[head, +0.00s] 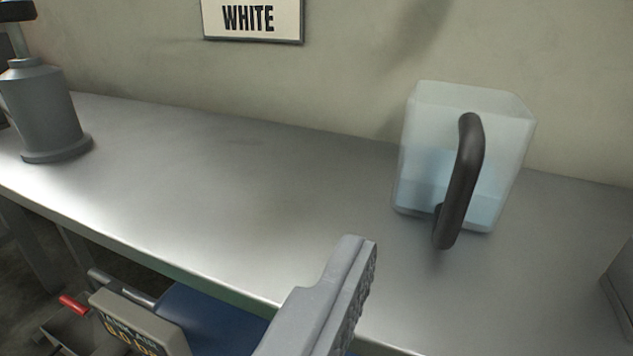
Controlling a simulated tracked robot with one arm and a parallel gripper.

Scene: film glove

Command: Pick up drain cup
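A clear, boxy jug (430,140) with a thick dark handle stands upright on the metal bench at the right; it appears to be the drain cup. It holds some pale blue liquid, and its handle (464,175) faces me. One finger of my gripper (345,285) shows at the bottom centre, left of the jug and nearer to me. Its ribbed inner face is exposed with nothing against it, so the gripper looks open and empty. It does not touch the jug. I cannot make out the other finger.
The bench (230,190) is bare between the jug and a grey pump-topped canister (45,112) at the left. A wall sign reading WHITE (252,18) hangs behind. A grey block (621,290) shows at the right edge. A labelled box (135,325) sits below the bench's front edge.

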